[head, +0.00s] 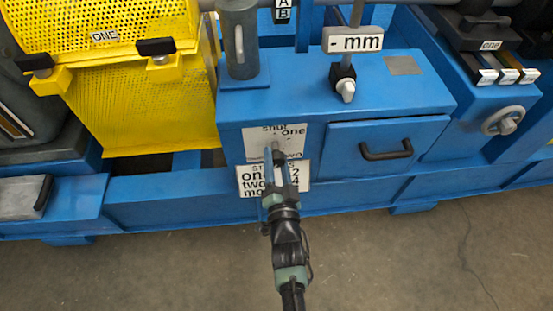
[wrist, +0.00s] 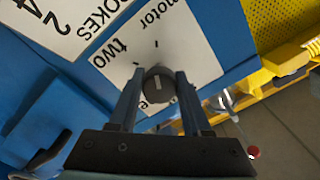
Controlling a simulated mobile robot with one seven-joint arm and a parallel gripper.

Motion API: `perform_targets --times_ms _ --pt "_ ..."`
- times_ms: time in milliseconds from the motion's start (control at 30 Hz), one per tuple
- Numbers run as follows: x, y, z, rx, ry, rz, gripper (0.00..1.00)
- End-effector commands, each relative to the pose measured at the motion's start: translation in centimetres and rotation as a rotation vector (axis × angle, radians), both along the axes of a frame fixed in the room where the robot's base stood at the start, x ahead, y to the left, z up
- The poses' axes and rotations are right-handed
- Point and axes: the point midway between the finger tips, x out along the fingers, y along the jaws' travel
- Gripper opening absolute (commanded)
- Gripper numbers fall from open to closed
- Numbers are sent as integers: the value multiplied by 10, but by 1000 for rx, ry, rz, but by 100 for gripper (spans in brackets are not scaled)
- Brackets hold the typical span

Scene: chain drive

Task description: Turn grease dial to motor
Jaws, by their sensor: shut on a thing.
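The grease dial is a dark round knob (wrist: 158,84) with a white pointer line, on a white label plate (wrist: 195,60) in the wrist view. The words "motor" and "two" are readable around it there; another word is partly hidden behind a finger. I cannot tell which word the pointer marks. In the head view the plate (head: 252,145) is on the blue front, reading "shut", "one" and "two", with my gripper covering part of it. My gripper (wrist: 157,80) has one finger on each side of the knob and is shut on it; it also shows in the head view (head: 275,158).
A second white plate (head: 248,183), headed "STROKES" in the wrist view, is just below the dial plate. A blue drawer front with a black handle (head: 386,151) is to the right. A yellow mesh guard (head: 150,105) stands to the left. The floor in front is clear.

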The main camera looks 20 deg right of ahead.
Motion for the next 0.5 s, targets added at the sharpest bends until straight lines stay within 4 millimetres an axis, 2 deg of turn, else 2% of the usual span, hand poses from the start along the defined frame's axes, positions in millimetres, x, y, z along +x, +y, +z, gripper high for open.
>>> perform_targets --times_ms 500 --pt "-1 0 -1 65 -17 -1 0"
